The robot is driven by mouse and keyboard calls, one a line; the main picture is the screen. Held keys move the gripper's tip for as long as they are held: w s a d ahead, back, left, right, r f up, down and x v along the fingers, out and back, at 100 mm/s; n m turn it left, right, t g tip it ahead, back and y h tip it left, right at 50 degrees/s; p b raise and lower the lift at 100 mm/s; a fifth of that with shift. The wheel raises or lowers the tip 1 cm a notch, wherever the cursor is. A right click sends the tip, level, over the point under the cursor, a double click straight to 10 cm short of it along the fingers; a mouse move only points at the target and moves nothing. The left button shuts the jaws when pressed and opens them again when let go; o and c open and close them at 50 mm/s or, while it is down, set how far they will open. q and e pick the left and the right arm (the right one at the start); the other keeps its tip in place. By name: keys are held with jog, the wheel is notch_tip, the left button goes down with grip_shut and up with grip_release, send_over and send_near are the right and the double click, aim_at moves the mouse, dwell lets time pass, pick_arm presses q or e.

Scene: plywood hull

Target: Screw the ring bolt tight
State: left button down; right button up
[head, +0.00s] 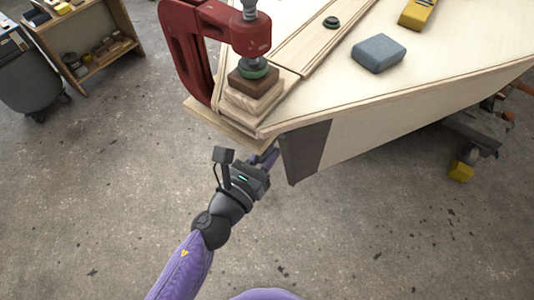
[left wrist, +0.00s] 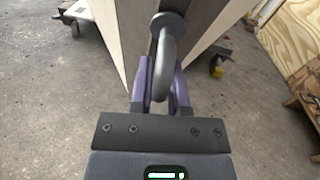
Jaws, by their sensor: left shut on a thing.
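My left gripper (head: 268,158) reaches up to this corner from below in the head view. In the left wrist view its purple fingers (left wrist: 162,82) are shut on the ring, one on each side. In the head view the bolt is hidden by the gripper and the hull corner. I cannot tell whether the collar sits flush. My right gripper is not in view.
A red clamp (head: 236,36) presses wooden blocks (head: 258,88) onto the hull just above my gripper. A grey-blue block (head: 379,53) and a yellow tool (head: 416,12) lie on top. A wooden shelf (head: 98,60) stands far left. The floor around my arm is clear.

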pick_arm(q)
jog(key=shift+s+f+m+b, duration=0.1)
jog(key=shift+f+m+b, duration=0.2)
jog(key=shift+m+b, duration=0.45)
jog(key=shift+m+t+y, duration=0.3)
jog(key=shift+m, duration=0.05)
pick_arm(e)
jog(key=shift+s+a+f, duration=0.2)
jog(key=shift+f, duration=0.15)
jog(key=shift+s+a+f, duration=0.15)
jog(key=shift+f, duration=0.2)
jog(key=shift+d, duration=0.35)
pick_arm(q)
jog(key=c, duration=0.7)
grip_release()
jog(key=shift+r, duration=0.15)
jog(key=shift+o, duration=0.2)
jog(key=shift+s+a, duration=0.1)
jog(key=shift+a, duration=0.05)
jog(key=b+v, duration=0.3)
jog(key=v, duration=0.6)
jog(key=shift+s, duration=0.25)
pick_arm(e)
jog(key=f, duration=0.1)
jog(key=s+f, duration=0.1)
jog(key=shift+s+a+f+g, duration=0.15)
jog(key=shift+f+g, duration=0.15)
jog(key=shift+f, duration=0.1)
